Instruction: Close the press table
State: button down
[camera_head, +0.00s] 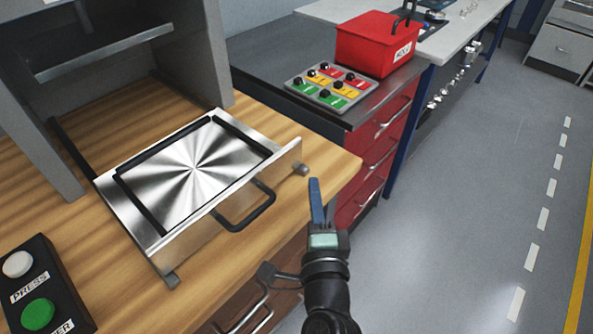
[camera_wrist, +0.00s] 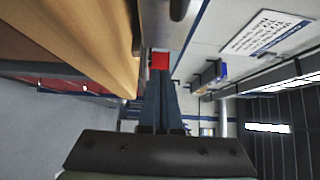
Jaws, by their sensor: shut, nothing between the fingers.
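The press table (camera_head: 190,172) is a shiny metal plate with a dark rectangular border, slid out of the grey press frame (camera_head: 222,55) over the wooden bench top. A black bar handle (camera_head: 250,212) is on its front face. My gripper (camera_head: 315,190) is to the right of the handle, apart from it, just beyond the bench's front edge. Its blue fingers are together and empty. In the wrist view my gripper (camera_wrist: 160,85) points forward with its fingers together, close to the wooden bench edge (camera_wrist: 95,45).
A black button box (camera_head: 38,290) with white and green buttons lies at the lower left. A control panel (camera_head: 328,86) and a red box (camera_head: 378,42) stand on the dark cabinet behind. Red drawers (camera_head: 380,150) with handles face the aisle. The grey floor at right is clear.

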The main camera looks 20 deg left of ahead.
aim_at(295, 159)
jog(key=w+a, duration=0.1)
jog(key=w+a+p, duration=0.1)
jog(key=a, duration=0.1)
jog(key=shift+w+a+r, duration=0.1)
jog(key=shift+w, duration=0.1)
jog(key=shift+w+a, duration=0.2)
jog(key=shift+a, duration=0.4)
